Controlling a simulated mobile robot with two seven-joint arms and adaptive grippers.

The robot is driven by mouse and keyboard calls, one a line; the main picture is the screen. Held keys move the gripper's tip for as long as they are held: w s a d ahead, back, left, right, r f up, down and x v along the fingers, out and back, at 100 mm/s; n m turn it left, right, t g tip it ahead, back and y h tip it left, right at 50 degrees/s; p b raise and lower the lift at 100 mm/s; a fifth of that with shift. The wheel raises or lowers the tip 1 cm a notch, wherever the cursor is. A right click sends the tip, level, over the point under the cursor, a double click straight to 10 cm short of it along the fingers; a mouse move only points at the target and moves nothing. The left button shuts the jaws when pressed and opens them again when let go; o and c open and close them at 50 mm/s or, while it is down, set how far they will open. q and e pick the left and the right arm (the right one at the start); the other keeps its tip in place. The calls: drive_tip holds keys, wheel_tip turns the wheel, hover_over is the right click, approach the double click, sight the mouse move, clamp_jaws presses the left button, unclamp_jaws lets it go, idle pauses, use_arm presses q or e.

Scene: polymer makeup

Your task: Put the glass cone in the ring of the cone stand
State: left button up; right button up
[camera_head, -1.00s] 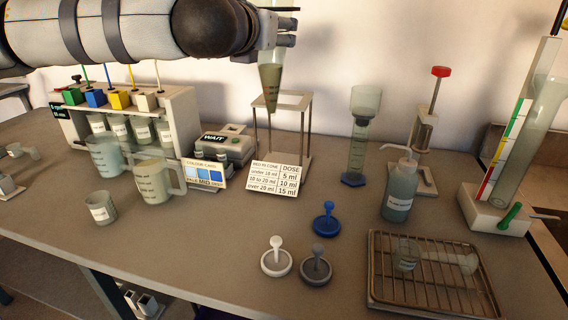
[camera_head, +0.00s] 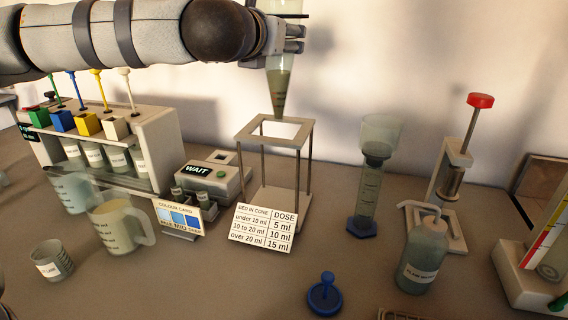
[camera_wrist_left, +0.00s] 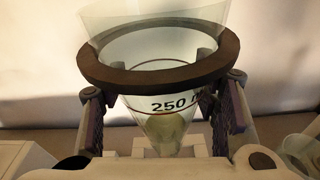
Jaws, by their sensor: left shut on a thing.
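The glass cone (camera_head: 279,88) hangs upright, tip down, with murky greenish contents. My left gripper (camera_head: 285,40) is shut on its upper part. In the left wrist view the cone (camera_wrist_left: 165,104) shows "250" print, with a dark ring (camera_wrist_left: 158,80) around it and the finger pads on either side. The cone stand (camera_head: 252,137) is a pale frame on thin legs with a square opening in its top. The cone's tip appears over the rear of that opening; its exact height above the top is hard to tell.
A dose card (camera_head: 262,228) leans before the stand. A WAIT device (camera_head: 215,178) and a jug (camera_head: 118,226) stand left. A clear cylinder on a blue base (camera_head: 368,190), a bottle (camera_head: 420,262) and a red-topped press (camera_head: 450,180) stand right. A blue knobbed disc (camera_head: 325,298) lies in front.

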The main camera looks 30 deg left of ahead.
use_arm(q)
hover_over(277, 112)
drive_tip(key=f, duration=0.4)
drive_tip(key=shift+s+f, duration=0.2)
drive_tip(key=shift+s, duration=0.2)
drive_tip(key=f+b, duration=0.1)
drive_tip(key=f, duration=0.9)
drive_tip(key=shift+w, duration=0.2)
drive_tip(key=shift+r, duration=0.1)
use_arm(e)
drive_tip(key=s+f, duration=0.1)
drive_tip(key=s, duration=0.1)
drive_tip(key=shift+s+d+f+g, duration=0.1)
drive_tip(key=shift+s+f+g, duration=0.25)
drive_tip(key=shift+s+g, duration=0.05)
